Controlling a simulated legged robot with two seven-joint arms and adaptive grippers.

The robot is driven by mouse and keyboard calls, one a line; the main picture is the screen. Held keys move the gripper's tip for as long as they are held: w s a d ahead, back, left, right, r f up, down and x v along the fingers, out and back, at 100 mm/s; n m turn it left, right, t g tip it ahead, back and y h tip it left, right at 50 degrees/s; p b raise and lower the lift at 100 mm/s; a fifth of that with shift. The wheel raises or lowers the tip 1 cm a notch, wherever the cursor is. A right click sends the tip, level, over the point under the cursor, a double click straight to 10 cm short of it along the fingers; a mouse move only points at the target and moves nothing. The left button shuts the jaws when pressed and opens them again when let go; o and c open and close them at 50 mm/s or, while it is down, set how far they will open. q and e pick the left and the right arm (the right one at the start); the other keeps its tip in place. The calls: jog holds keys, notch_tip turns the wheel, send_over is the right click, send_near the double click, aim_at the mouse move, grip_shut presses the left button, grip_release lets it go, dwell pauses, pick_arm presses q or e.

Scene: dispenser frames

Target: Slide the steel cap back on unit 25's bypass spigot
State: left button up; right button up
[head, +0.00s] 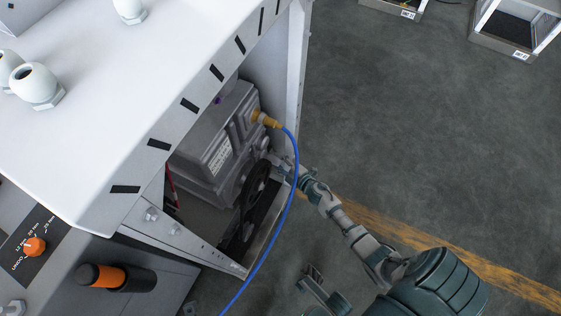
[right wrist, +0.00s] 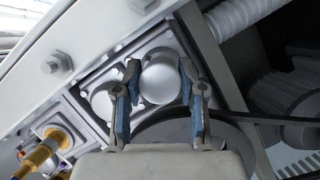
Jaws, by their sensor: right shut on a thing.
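The steel cap (right wrist: 160,82) is a plain, round, silvery piece between the blue-padded fingers of my right gripper (right wrist: 160,92) in the right wrist view. The fingers are shut on its sides. It lies in line with a grey metal housing (right wrist: 128,62); the spigot is hidden behind it, so I cannot tell whether they touch. In the head view my right gripper (head: 283,163) reaches into the open side of the white cabinet, beside the grey machine block (head: 215,140). The cap cannot be made out there.
A blue cable runs from a brass connector (head: 264,119) down past my right gripper. A black pulley wheel (head: 257,187) sits close below the gripper. The white cabinet edge (head: 296,70) bounds the opening. Open grey floor (head: 400,130) lies to the right.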

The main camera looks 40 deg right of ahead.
jog(key=shift+w+a, duration=0.3)
jog(key=shift+w, duration=0.45)
jog(key=o, duration=1.2)
jog(key=shift+s, duration=0.15)
jog(key=shift+s, duration=0.35)
jog(key=s+r, duration=0.2)
jog(key=s, duration=0.8)
jog(key=shift+s+d, duration=0.25)
jog(key=shift+s, duration=0.15)
